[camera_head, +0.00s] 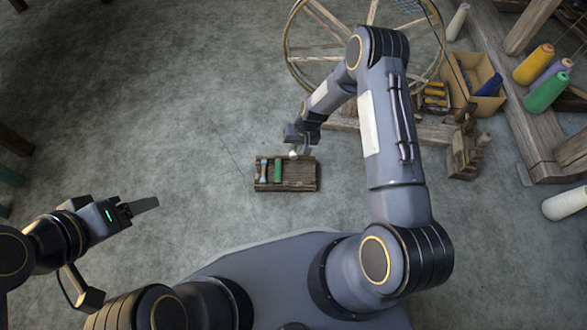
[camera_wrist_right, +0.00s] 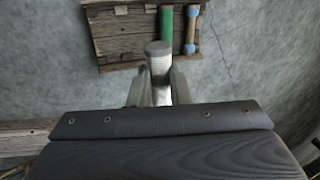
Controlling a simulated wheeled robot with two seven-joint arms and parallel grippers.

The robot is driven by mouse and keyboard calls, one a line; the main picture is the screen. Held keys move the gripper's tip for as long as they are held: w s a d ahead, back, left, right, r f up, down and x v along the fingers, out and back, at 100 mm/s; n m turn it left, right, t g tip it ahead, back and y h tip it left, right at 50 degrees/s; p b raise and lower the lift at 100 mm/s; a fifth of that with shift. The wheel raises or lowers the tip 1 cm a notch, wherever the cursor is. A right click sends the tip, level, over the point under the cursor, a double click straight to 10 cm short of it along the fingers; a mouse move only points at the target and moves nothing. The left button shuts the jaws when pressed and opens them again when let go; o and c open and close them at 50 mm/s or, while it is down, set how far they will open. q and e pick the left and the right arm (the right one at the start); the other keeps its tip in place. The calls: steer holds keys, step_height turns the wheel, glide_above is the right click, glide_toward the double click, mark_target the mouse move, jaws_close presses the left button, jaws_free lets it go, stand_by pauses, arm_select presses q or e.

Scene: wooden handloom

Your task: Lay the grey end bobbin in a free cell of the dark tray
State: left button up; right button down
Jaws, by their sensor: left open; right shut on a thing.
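The dark tray (camera_head: 300,176) lies on the floor in front of me. It holds a blue bobbin with a pale middle (camera_head: 264,171) and a green bobbin (camera_head: 278,169); cells to their right look empty. My right gripper (camera_head: 301,151) is at the tray's far edge, shut on the grey end bobbin (camera_head: 294,154). In the right wrist view the grey bobbin (camera_wrist_right: 159,66) stands between the fingers, its end near the edge of the tray (camera_wrist_right: 122,40). Whether it touches the tray I cannot tell. My left gripper (camera_head: 146,205) is open and empty at the left, well away from the tray.
A spinning wheel (camera_head: 300,58) stands behind the tray on a wooden base. A cardboard box (camera_head: 487,104) with a blue item, several thread cones (camera_head: 547,92) and loom beams (camera_head: 528,130) are at the right. The floor (camera_head: 180,130) left of the tray is clear.

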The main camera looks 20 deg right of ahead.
steer(key=m+b, duration=0.1)
glide_above(291, 178)
steer(key=d, duration=0.1)
step_height(291, 178, down, 9)
step_height(291, 178, down, 5)
steer(key=b, duration=0.4)
steer(key=shift+s+f, duration=0.1)
steer(key=shift+f, duration=0.7)
steer(key=c, duration=1.3)
jaws_free()
steer(key=shift+o, duration=0.2)
steer(key=shift+d, duration=0.1)
steer(key=p+v, duration=0.3)
steer(key=v, duration=0.4)
steer(key=shift+r, duration=0.4)
